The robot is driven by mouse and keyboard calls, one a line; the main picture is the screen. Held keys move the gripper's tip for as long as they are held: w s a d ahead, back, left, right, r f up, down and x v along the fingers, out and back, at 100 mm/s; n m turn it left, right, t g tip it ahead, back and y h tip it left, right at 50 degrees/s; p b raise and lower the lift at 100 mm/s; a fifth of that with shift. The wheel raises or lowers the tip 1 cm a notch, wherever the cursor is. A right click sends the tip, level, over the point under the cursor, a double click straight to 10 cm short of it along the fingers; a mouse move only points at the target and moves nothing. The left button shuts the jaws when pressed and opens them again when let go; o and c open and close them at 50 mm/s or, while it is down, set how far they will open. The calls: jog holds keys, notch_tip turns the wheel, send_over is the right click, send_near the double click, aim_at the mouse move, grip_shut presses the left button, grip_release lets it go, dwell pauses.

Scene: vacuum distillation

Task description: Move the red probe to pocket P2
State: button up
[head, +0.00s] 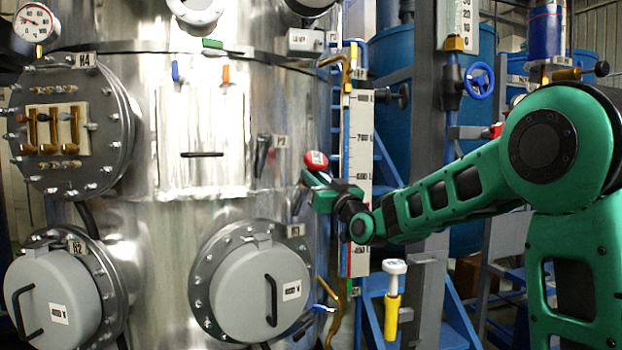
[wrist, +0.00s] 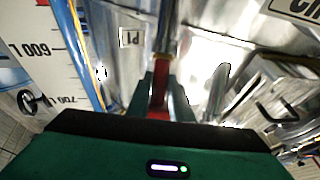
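The red probe shows in the wrist view as a red grip (wrist: 159,88) between my gripper's fingers (wrist: 160,100), with a metal piece in line beyond it. The fingers lie close along both sides of the red grip and appear shut on it. In the head view my gripper (head: 314,188) is at the right side of the steel vessel, just below a round red part (head: 316,160) with a pale mark. The P2 label (head: 282,142) is left of it, beside a dark slanted fitting (head: 262,155). A P1 label (wrist: 130,38) shows in the wrist view. The probe's tip cannot be made out.
The steel vessel (head: 215,225) carries a round cover (head: 262,290) below. A tall white scale (head: 360,180) and brass pipe (head: 342,65) stand right beside my gripper. A yellow-handled tool (head: 392,315) is below my arm. Small blue, green and orange handles sit higher on the vessel.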

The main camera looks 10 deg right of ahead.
aim_at(319, 161)
grip_shut()
jog(key=shift+d, duration=0.1)
jog(key=shift+s+d+r, duration=0.25)
jog(key=shift+s+r, duration=0.5)
jog(key=shift+r, duration=0.2)
jog(key=shift+s+d+r, duration=0.2)
jog(key=shift+s+r, duration=0.55)
jog(key=shift+r, duration=0.15)
jog(key=shift+s+r, duration=0.15)
jog(key=shift+r, duration=0.05)
jog(key=shift+s+d+r, duration=0.2)
jog(key=shift+s+r, duration=0.55)
jog(key=shift+r, duration=0.15)
jog(key=shift+s+d+r, duration=0.15)
jog(key=shift+s+r, duration=0.55)
jog(key=shift+r, duration=0.2)
jog(key=shift+s, duration=0.15)
jog(key=v, duration=0.6)
jog(key=shift+s+r, duration=0.25)
dwell(0.7)
jog(key=shift+d, duration=0.15)
